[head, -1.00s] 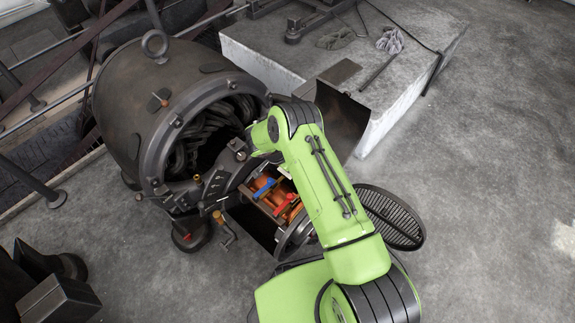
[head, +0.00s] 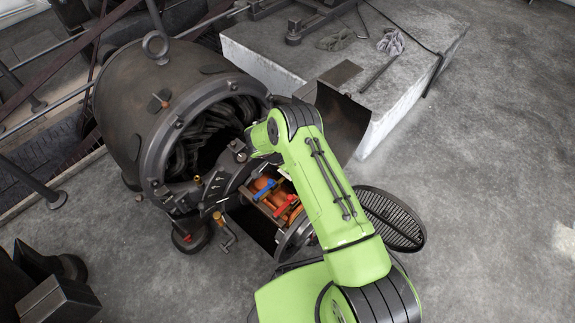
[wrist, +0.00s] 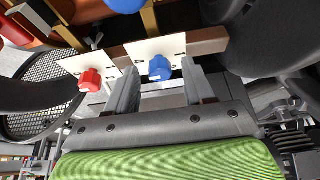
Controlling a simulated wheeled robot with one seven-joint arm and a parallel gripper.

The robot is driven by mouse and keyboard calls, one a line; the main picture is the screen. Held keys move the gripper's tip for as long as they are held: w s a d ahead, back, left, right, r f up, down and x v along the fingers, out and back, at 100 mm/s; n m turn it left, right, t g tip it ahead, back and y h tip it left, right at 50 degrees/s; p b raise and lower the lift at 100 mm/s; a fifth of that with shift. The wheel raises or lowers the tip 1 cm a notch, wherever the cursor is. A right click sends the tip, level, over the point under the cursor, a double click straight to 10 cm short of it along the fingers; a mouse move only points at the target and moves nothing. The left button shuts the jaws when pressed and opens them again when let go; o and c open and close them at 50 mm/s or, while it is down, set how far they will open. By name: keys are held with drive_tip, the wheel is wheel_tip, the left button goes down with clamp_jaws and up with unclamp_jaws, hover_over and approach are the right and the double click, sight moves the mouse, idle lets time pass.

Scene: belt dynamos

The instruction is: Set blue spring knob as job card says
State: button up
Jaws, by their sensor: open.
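My gripper (wrist: 160,88) is open, with one finger to the left of the blue knob and one to the right. Gaps show on both sides, and the knob is not gripped. A red knob (wrist: 90,80) on its own white plate (wrist: 75,66) is just left of the left finger. I cannot make out a job card.
The dark dynamo housing (head: 130,110) stands left of my arm. A blue-handled part (head: 264,187) and a red-handled part (head: 286,204) lie in its open side. A curved cover (head: 340,115) leans by the concrete block (head: 385,95). A round grating (head: 393,219) is to the right; floor beyond is clear.

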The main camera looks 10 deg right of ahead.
drive_tip(key=p+v, duration=0.5)
drive_tip(key=v, duration=1)
drive_tip(key=shift+r, duration=0.4)
drive_tip(key=shift+a, duration=0.15)
